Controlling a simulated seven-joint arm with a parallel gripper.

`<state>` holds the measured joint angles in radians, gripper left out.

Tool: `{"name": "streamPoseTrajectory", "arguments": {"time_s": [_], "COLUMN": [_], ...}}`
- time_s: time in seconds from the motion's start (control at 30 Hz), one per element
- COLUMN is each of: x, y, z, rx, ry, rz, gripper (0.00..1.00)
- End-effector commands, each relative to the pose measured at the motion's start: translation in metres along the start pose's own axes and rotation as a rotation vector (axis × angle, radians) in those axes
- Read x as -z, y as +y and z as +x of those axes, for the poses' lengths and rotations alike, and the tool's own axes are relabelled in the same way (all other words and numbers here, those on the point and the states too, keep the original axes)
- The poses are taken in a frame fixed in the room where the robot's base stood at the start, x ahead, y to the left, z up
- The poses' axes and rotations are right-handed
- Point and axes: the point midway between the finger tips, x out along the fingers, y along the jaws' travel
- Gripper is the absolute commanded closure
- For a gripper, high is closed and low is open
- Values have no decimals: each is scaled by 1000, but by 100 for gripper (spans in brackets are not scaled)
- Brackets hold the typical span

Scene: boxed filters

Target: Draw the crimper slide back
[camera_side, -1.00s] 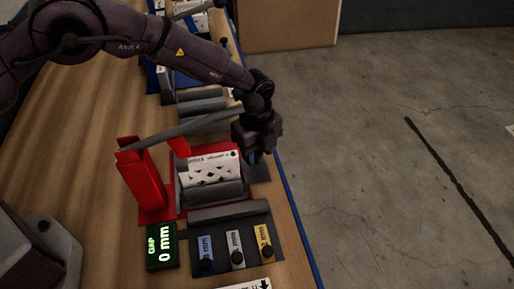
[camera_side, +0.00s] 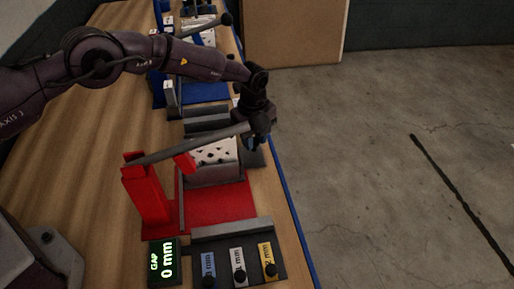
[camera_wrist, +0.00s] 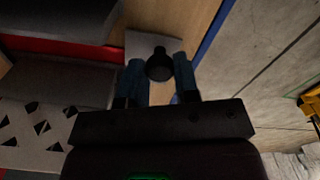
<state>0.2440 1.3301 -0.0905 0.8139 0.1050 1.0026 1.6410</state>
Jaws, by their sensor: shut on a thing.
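The crimper has a red base (camera_side: 222,204), a red post (camera_side: 147,196) and a grey lever (camera_side: 185,146) across it. Its grey slide (camera_side: 215,174) stands toward the far end of the base, with bare red plate in front of it. My gripper (camera_side: 257,143) is at the slide's right side. The lever and arm partly hide the slide.
A display (camera_side: 163,262) reads GAP 0 mm. Beside it, a dark tray (camera_side: 221,270) holds blue, white and yellow knobbed gauges. Blue-based fixtures (camera_side: 205,91) stand farther along the wooden table (camera_side: 110,130). The table's blue edge (camera_side: 290,215) is close on the right.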

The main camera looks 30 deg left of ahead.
Motion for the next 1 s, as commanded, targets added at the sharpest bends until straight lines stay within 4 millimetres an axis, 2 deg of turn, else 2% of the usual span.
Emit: {"name": "streamPoseTrajectory", "arguments": {"time_s": [0.13,0.5,0.53,0.6,0.63,0.87,1.0], "x": [-8,-14,-14,-13,-13,-11,-11], "y": [-4,-6,-6,-5,-5,-4,-5], "z": [0,-1,-1,-1,-1,-1,-8], "rx": [5,11,11,9,9,5,5], "ry": [0,-5,-5,-5,-4,-1,-1], "rz": [0,-2,-3,-3,-2,-1,-1], "gripper": [100,100,64,48,45,45,45]}}
